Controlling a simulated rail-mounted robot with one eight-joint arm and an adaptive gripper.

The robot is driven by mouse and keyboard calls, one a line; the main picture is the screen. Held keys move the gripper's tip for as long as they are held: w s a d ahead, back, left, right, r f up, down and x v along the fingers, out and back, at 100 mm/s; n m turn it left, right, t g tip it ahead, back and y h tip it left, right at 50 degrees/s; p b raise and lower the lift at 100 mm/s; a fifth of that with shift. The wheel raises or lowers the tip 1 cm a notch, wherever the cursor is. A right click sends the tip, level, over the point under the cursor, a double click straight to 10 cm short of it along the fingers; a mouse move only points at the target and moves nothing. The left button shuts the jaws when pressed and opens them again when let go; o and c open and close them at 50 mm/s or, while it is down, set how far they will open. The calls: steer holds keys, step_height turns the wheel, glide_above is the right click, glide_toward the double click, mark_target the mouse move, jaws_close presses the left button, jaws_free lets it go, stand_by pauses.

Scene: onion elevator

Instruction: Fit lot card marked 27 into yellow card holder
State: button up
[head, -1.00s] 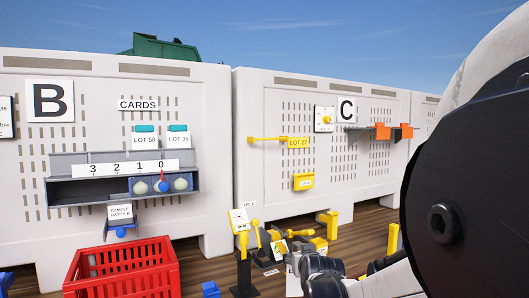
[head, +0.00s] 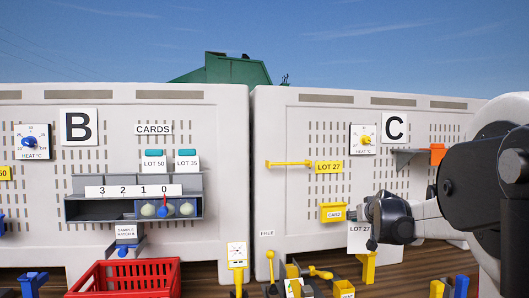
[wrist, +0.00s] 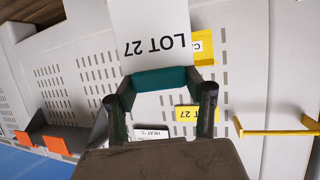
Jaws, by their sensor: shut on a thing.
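My gripper (head: 372,212) is shut on the teal grip of a white card marked LOT 27 (head: 360,240), in front of crate C. In the wrist view the card (wrist: 150,30) shows its upside-down lettering, with the teal grip between the fingers (wrist: 162,82). The yellow card holder (head: 332,213) is on the crate wall just left of my gripper in the head view. In the wrist view the holder (wrist: 204,48) shows just right of the card, which is apart from it. The holder's slot is hard to make out.
A yellow LOT 27 sign (head: 329,167) and a yellow bar (head: 289,163) are on the wall above the holder. A heat dial (head: 363,139) and a shelf with an orange part (head: 437,154) are up to the right. Yellow and blue items stand low in front.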

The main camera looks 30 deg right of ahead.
steer(key=w+r+n+y+p, duration=0.1)
steer(key=w+r, duration=0.4)
steer(key=r, duration=0.1)
steer(key=w+d+r+n+t+y+p, duration=0.1)
steer(key=w+r+p, duration=0.1)
steer(key=w+r, duration=0.3)
steer(key=w+d+r+y+p, duration=0.1)
steer(key=w+r, duration=0.5)
steer(key=r, duration=0.1)
steer(key=shift+w+d+r+n+t+p, duration=0.1)
steer(key=shift+d+r+n+t+p, duration=0.1)
steer(key=shift+n+t+p, duration=0.2)
steer(key=shift+f+b, duration=1.05)
steer(key=shift+f, duration=0.3)
steer(key=shift+r, duration=0.15)
steer(key=p, duration=0.4)
steer(key=shift+r, duration=0.2)
steer(key=shift+p, duration=0.95)
steer(key=shift+a+f+p, duration=0.1)
steer(key=shift+f+p, duration=0.25)
steer(key=shift+p, duration=0.1)
steer(key=shift+f, duration=0.2)
